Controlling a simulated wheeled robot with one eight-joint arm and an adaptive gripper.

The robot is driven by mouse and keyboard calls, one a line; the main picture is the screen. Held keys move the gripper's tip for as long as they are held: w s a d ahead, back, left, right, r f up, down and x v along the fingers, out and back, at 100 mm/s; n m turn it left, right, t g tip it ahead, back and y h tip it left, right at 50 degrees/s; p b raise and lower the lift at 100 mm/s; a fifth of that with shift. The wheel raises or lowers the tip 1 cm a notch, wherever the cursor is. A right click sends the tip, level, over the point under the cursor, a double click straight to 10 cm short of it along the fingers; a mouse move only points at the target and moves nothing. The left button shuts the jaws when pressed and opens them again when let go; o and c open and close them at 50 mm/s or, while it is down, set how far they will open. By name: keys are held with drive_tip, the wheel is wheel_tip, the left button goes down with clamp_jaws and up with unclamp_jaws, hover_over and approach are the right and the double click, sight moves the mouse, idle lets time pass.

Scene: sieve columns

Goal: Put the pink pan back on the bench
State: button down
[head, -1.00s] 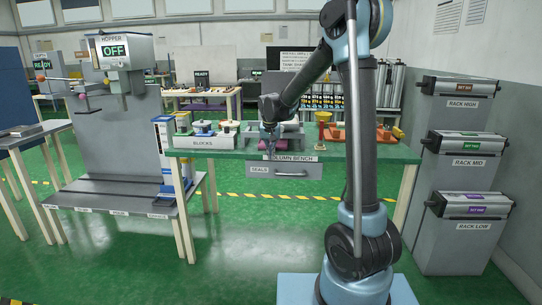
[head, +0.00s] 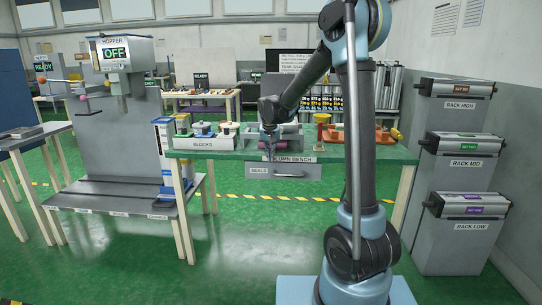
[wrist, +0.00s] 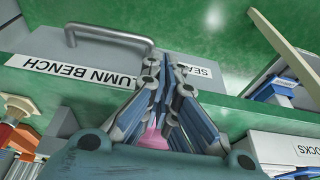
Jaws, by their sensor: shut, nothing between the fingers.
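My gripper (head: 268,154) is at the front edge of the green column bench (head: 350,154), pointing down, its fingers together and empty. In the wrist view my gripper (wrist: 168,64) is closed in front of the bench's front edge and drawer. A pink object (head: 290,128), seemingly the pink pan, shows on the bench behind my gripper. A small pink patch (wrist: 152,139) also shows behind the fingers in the wrist view. My gripper and arm hide much of it, so its exact shape and contact are unclear.
The seals drawer (head: 285,170) with its handle is under the bench top. A blocks box (head: 203,143) stands at the bench's left, and an orange tray (head: 368,136) at its right. The hopper stand (head: 118,130) is at left, and racks (head: 462,165) at right.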

drive_tip(key=v, duration=0.9)
drive_tip(key=s+d+r, duration=0.1)
drive_tip(key=s+d, duration=0.7)
drive_tip(key=d, duration=0.1)
drive_tip(key=s+d+f, duration=0.2)
drive_tip(key=s+d, duration=0.6)
drive_tip(key=s, duration=0.3)
drive_tip(key=s+d+f, duration=0.3)
drive_tip(key=s+f, duration=0.3)
drive_tip(key=s, duration=0.3)
drive_tip(key=s+d+f+n+g, duration=0.1)
drive_tip(key=s+d+f, duration=0.2)
drive_tip(key=s+f, duration=0.3)
drive_tip(key=s, duration=0.4)
drive_tip(key=shift+s+d+f, duration=0.25)
drive_tip(key=shift+d, duration=0.1)
drive_tip(key=shift+w+f, duration=0.2)
drive_tip(key=shift+w, duration=0.25)
